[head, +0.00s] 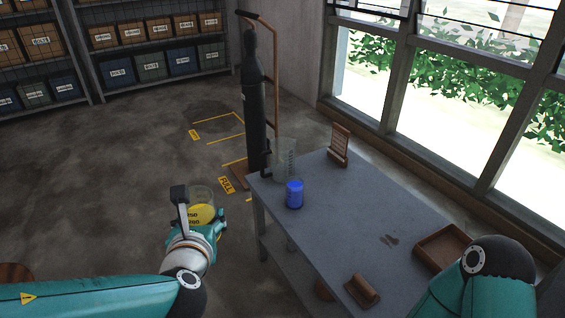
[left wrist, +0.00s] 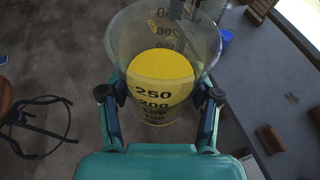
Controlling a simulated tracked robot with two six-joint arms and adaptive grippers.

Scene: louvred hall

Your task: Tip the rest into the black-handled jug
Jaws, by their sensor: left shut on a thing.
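My left gripper (head: 204,228) is shut around a clear graduated beaker (head: 201,194) partly filled with yellow material. It holds the beaker beyond the table's left edge, over the floor, roughly upright. In the left wrist view the beaker (left wrist: 165,40) shows its open mouth, the yellow fill and printed numbers, between the two fingers (left wrist: 160,100). The clear jug (head: 285,160) with dark markings and a black handle (head: 265,158) stands at the table's far left corner, apart from the beaker. I cannot make out any contents in the jug. My right gripper is out of view.
A blue cup (head: 294,194) stands just in front of the jug on the grey table (head: 345,215). A wooden rack (head: 339,145), a brown tray (head: 443,246) and a brown block (head: 361,291) are also there. A gas cylinder (head: 254,105) stands behind the table.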

